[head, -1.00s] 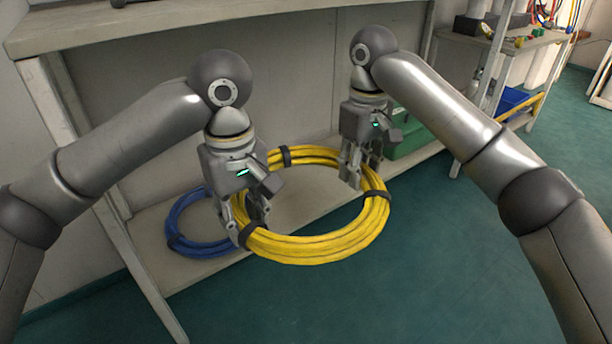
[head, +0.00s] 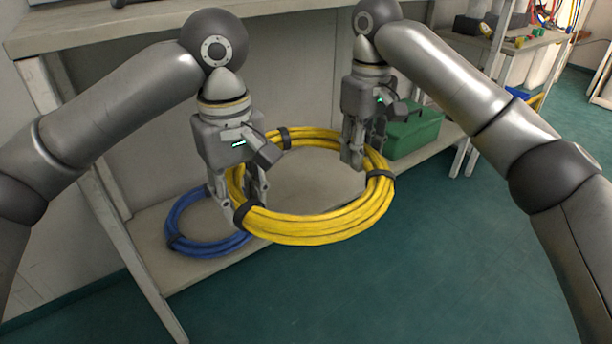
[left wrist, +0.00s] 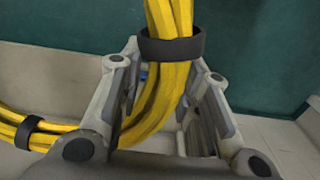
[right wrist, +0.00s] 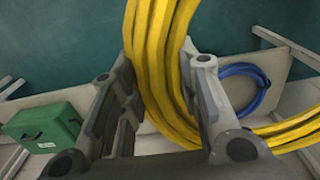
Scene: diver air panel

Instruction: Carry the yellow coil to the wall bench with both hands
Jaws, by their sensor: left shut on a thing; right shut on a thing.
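The yellow coil (head: 318,231) is a ring of thick hose with several black straps. It hangs tilted in front of the shelf unit, held between both grippers. My left gripper (head: 244,212) is shut on its left side, close to a black strap; the left wrist view shows the hose (left wrist: 166,85) between the fingers. My right gripper (head: 358,165) is shut on its far right side; the right wrist view shows the hose (right wrist: 152,70) between the fingers. The fingertips are partly hidden by the hose. Which surface is the wall bench I cannot tell for certain.
A blue coil (head: 185,247) and a green box (head: 414,131) sit on the low shelf (head: 165,275). A pale worktop (head: 130,27) runs above it. A second bench (head: 515,43) with small items stands at the back right. The green floor at front right is clear.

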